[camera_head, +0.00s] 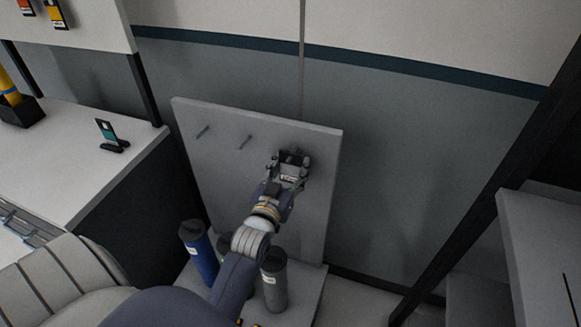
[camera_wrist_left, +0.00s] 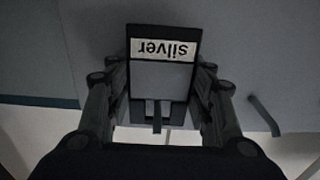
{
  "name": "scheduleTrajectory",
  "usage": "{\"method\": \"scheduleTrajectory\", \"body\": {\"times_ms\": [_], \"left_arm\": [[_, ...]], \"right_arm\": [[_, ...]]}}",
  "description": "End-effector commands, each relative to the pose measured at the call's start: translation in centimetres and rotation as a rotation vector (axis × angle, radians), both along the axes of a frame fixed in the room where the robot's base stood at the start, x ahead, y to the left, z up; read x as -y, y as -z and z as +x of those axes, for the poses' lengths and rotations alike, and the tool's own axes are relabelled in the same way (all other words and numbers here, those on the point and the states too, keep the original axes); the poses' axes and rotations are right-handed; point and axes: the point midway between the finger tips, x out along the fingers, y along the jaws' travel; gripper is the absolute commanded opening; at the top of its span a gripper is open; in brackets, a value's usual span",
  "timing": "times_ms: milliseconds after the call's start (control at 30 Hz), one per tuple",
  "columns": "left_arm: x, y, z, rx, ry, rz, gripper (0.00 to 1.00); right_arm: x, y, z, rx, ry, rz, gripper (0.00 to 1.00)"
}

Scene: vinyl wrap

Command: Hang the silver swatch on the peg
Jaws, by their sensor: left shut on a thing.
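My left gripper (camera_head: 289,168) is in front of the grey peg board (camera_head: 313,224), toward its upper right. It is shut on the silver swatch (camera_head: 291,179), a dark-framed card. In the left wrist view the swatch (camera_wrist_left: 166,77) sits between the fingers, its "silver" label upside down. Two bare pegs stick out of the board left of the gripper: the left peg (camera_head: 203,131) and the middle peg (camera_head: 244,142). One peg (camera_wrist_left: 264,117) shows right of the gripper in the wrist view. Whether another peg is behind the gripper is hidden. My right gripper is out of view.
Below the board stand a blue roll (camera_head: 199,253) and a grey roll (camera_head: 274,280), close to my left arm. A white table (camera_head: 75,150) at the left bears a small teal swatch on a stand (camera_head: 110,135). A dark post stands at the right.

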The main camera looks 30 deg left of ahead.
Motion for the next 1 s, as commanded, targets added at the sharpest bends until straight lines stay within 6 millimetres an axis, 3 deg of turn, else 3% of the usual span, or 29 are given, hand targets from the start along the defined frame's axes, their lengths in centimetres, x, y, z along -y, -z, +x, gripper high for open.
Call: {"method": "scheduleTrajectory", "body": {"times_ms": [200, 233, 333, 767, 1000], "left_arm": [[0.0, 0.0, 0.0, 0.0, 0.0, 0.0, 0.26], [0.0, 0.0, 0.0, 0.0, 0.0, 0.0, 0.51], [0.0, 0.0, 0.0, 0.0, 0.0, 0.0, 0.72], [0.1, 0.0, -0.4, 0.0, 0.0, 0.0, 0.72], [0.8, 0.1, -3.5, -0.003, 0.0, -0.001, 0.72]], "right_arm": [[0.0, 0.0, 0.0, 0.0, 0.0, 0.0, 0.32], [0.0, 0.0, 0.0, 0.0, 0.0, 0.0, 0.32], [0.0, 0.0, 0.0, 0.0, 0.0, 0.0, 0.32], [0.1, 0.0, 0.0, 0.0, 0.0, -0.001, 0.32], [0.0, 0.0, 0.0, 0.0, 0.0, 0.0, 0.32]]}}
